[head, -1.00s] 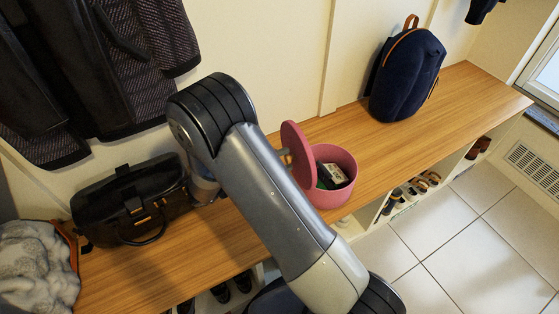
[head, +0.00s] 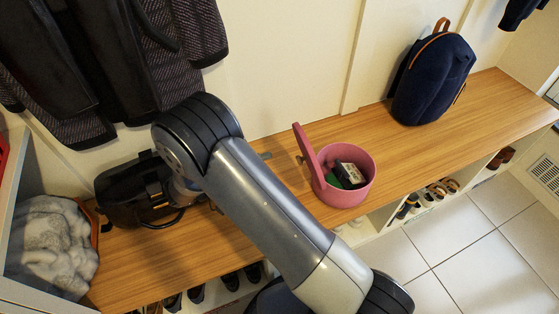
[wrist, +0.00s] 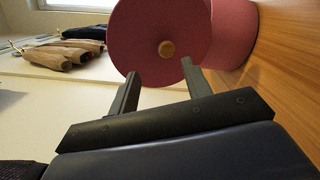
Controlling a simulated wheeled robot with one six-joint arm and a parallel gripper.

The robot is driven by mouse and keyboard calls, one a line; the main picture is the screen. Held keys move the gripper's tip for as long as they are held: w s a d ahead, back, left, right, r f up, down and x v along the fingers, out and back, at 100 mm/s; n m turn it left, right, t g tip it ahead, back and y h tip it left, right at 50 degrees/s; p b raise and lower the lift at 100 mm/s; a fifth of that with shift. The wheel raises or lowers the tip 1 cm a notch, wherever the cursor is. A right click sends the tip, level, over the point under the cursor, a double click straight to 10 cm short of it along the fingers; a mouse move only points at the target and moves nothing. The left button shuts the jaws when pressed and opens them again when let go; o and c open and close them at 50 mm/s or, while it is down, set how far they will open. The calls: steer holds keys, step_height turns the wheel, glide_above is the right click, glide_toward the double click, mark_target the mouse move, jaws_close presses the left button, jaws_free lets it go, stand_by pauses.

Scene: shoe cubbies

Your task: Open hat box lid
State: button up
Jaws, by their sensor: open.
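The pink round hat box (head: 346,196) stands on the wooden bench with its top open, and dark, white and green items show inside. Its pink lid (head: 306,152) stands steeply raised on the box's left edge. In the wrist view the lid (wrist: 150,22) faces me, with a small wooden knob (wrist: 166,48) at its centre. My gripper (wrist: 160,74) is open and empty, its two fingertips on either side of the knob in the picture, apparently short of the lid. In the head view my arm hides most of the gripper; a fingertip shows left of the lid.
A black bag (head: 136,190) and a grey fleece in a bin (head: 50,245) are at the left. A navy backpack (head: 432,78) stands on the bench (head: 480,115) at the right, with clear wood before it. Dark coats (head: 95,65) hang above. Shoes fill the cubbies below.

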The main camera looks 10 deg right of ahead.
mark_target(304, 158)
steer(key=shift+s+a, duration=0.15)
steer(key=shift+a, duration=0.35)
steer(key=shift+c, duration=0.4)
steer(key=shift+s+f, duration=0.1)
steer(key=shift+c, duration=0.7)
steer(key=s+f+n+t+y, duration=0.1)
steer(key=s+n+t, duration=0.1)
steer(key=t, duration=0.2)
steer(key=s+a+n+t+y, duration=0.1)
steer(key=s+t+y, duration=0.1)
steer(key=s+t, duration=0.1)
steer(key=s+f+n+t+y, duration=0.1)
steer(key=s+n+t+y, duration=0.1)
steer(key=s+t, duration=0.1)
steer(key=shift+a+f+n+t, duration=0.3)
steer(key=shift+a+f+t, duration=0.05)
steer(key=shift+t, duration=0.55)
jaws_close()
steer(key=w+d+r+t+y+b, duration=0.1)
steer(key=w+d+r+y, duration=0.1)
steer(key=w+d, duration=0.5)
steer(key=shift+w+d+n, duration=0.35)
steer(key=shift+d+n, duration=0.05)
steer(key=shift+d, duration=0.75)
